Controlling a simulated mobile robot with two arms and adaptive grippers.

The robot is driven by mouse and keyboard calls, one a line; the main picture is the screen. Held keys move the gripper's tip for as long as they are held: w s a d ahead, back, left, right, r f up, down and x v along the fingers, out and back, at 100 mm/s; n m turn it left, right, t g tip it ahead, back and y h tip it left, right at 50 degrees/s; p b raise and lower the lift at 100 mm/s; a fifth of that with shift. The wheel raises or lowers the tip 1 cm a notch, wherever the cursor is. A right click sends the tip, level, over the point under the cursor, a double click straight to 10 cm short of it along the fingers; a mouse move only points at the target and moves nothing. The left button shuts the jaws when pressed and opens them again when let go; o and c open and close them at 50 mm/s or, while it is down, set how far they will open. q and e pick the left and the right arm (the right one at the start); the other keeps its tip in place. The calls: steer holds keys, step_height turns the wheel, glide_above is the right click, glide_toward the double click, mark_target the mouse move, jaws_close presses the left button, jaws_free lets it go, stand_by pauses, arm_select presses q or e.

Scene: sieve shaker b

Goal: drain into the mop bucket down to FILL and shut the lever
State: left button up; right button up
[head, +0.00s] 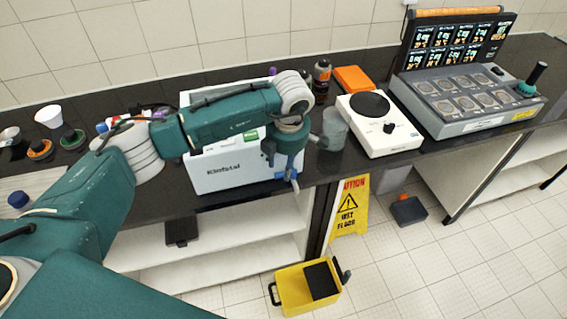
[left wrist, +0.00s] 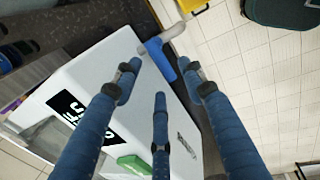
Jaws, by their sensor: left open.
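The white bath (head: 232,172) stands on the black bench, and its top and front also show in the left wrist view (left wrist: 95,72). A blue lever (left wrist: 160,60) with a grey spout (left wrist: 176,31) sticks out at its lower front corner; the lever shows small in the head view (head: 293,180). My left gripper (head: 287,163) hangs at that corner, above the lever. In the left wrist view its fingers (left wrist: 160,85) are spread and empty, with the lever beyond their tips. The yellow mop bucket (head: 291,287) stands on the floor below. No FILL mark is readable. My right gripper is not in view.
A clear beaker (head: 334,130) and a white hotplate (head: 384,139) stand right of the bath, near my gripper. A yellow wet-floor sign (head: 349,206) stands behind the bucket. Bottles (head: 321,75) are behind. The floor to the right of the bucket is open.

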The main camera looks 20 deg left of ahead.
arm_select(q)
steer(key=shift+w+f, duration=0.15)
steer(key=shift+f, duration=0.55)
steer(key=shift+w+f, duration=0.1)
steer(key=shift+f, duration=0.55)
jaws_close()
steer(key=n+b, duration=0.2)
steer(key=shift+s+d+f+n, duration=0.15)
steer(key=shift+s+n, duration=0.05)
steer(key=shift+n, duration=0.1)
steer(key=shift+s+d+r+n+g+y+b, duration=0.1)
steer(key=shift+s+d+n+g+y+b, duration=0.1)
steer(key=shift+n+b, duration=0.6)
steer(key=shift+s+d+r+n+g+y+b, duration=0.1)
steer(key=shift+n+g+y+b, duration=0.1)
steer(key=shift+n+b, duration=0.6)
